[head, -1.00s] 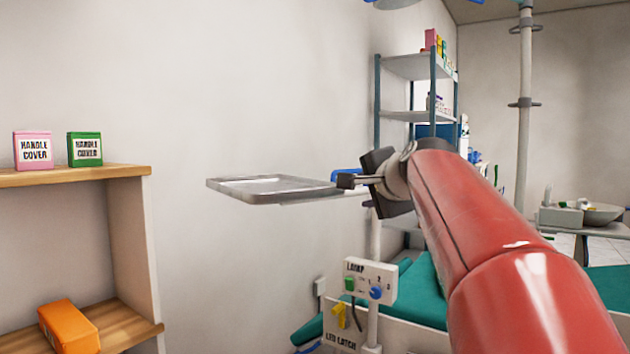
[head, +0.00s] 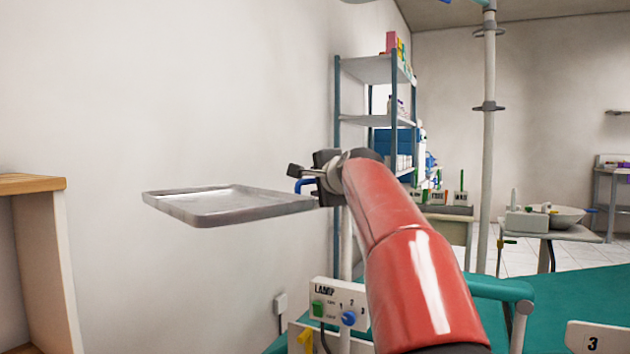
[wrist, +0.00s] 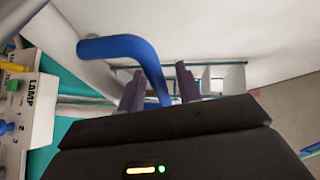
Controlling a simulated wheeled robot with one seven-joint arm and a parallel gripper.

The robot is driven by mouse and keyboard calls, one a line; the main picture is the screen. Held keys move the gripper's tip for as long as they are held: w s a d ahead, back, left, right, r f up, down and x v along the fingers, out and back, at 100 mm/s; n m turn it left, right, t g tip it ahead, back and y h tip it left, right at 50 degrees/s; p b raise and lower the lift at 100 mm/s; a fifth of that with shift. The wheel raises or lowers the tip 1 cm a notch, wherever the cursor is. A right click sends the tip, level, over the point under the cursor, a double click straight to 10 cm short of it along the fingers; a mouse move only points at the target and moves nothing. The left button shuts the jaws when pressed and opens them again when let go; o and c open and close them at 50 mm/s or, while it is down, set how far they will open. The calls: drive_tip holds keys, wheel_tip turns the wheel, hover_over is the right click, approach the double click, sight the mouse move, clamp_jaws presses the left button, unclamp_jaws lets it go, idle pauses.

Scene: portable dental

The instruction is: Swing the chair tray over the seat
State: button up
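The chair tray (head: 225,204) is a flat grey metal tray at left centre in the head view, level and empty. Its blue handle (head: 305,185) is by the tray's right end, just below my gripper (head: 297,171). In the wrist view the bent blue handle (wrist: 120,46) runs down between the two dark fingers of my gripper (wrist: 160,85). The fingers stand apart; I cannot tell whether either touches the handle. The teal chair seat (head: 570,300) is at lower right, apart from the tray. My red arm hides part of the chair.
A white LAMP control box (head: 338,305) stands below the tray, with a chair armrest (head: 500,287) to its right. A wooden shelf (head: 30,184) is at left. A shelving rack (head: 375,120) and a pole (head: 488,140) stand behind. The wall backs the tray.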

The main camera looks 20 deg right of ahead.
drive_tip(key=shift+w, duration=0.35)
clamp_jaws()
idle(0.3)
